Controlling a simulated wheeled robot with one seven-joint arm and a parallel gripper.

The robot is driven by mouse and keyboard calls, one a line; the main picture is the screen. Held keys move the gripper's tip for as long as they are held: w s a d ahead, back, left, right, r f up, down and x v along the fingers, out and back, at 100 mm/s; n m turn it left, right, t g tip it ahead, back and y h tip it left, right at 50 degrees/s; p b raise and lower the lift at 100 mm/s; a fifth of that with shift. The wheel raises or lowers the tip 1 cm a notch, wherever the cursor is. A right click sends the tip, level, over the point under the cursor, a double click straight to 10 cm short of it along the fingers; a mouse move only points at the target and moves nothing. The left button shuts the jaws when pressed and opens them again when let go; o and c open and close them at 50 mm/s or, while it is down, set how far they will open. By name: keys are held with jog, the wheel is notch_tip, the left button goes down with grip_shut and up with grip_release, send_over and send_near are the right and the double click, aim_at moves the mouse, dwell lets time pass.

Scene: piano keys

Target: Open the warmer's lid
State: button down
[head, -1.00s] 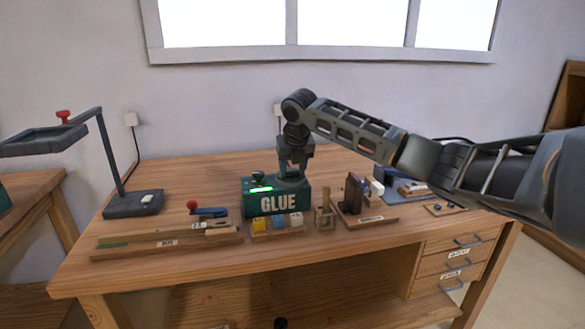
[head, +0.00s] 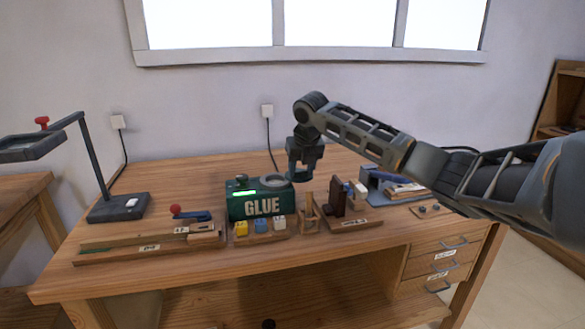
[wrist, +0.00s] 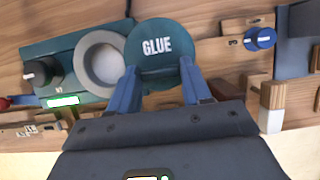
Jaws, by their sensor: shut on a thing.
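The warmer is a dark green box (head: 258,207) marked GLUE with a lit green strip, standing on the bench. Its round pot opening (wrist: 102,63) shows uncovered as a grey ring with a pale inside. It also shows on the warmer's top in the head view (head: 275,180). The round green lid (wrist: 160,62), lettered GLUE, is right of the opening in the wrist view, its edge against or overlapping the ring. My gripper (wrist: 161,84) is shut on the lid. In the head view my gripper (head: 301,176) is just right of the opening; the lid is hard to make out there.
Yellow, blue and white blocks (head: 261,226) sit in front of the warmer. A small wooden stand (head: 309,212) and a brown upright holder (head: 336,197) are close on the right. A lamp (head: 92,165) stands left. The bench behind the warmer is clear.

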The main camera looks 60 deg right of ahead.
jog(key=shift+d, duration=0.1)
jog(key=shift+c, duration=2.4)
grip_release()
jog(key=v, duration=0.7)
jog(key=shift+s+r, duration=0.2)
jog(key=shift+r, duration=0.15)
